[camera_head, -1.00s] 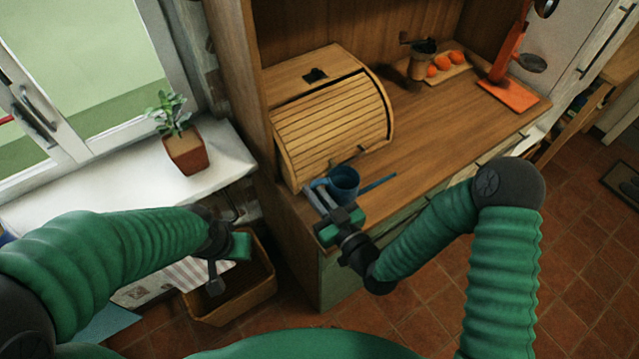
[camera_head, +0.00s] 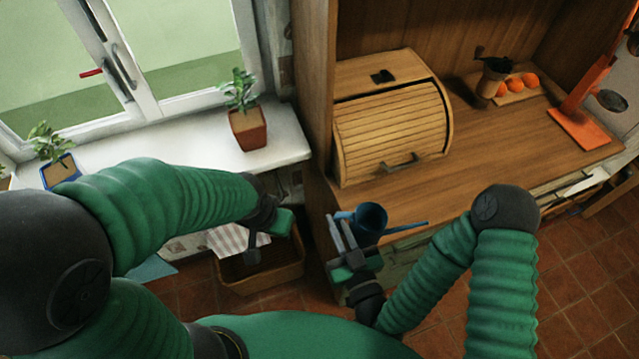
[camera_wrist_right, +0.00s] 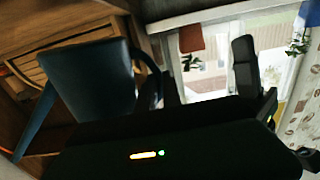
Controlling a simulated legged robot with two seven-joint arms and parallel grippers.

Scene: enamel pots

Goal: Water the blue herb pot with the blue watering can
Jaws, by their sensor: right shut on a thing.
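The blue watering can (camera_head: 372,216) is in my right gripper (camera_head: 343,232), at the front edge of the wooden counter in the head view. Its spout points right. My right gripper is shut on the can's handle side; the exact grip is partly hidden. In the right wrist view the can (camera_wrist_right: 92,78) fills the left part, large and dark. The blue herb pot (camera_head: 60,174), with a leafy plant, stands at the far left on the white windowsill. My left gripper (camera_head: 268,238) hangs over a crate, away from both; its finger gap is unclear.
A terracotta pot with a plant (camera_head: 250,132) stands on the windowsill (camera_head: 200,152), between the blue pot and the cabinet side (camera_head: 314,90). A wooden bread box (camera_head: 392,130) is behind the can. A crate (camera_head: 262,280) is on the floor below the sill.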

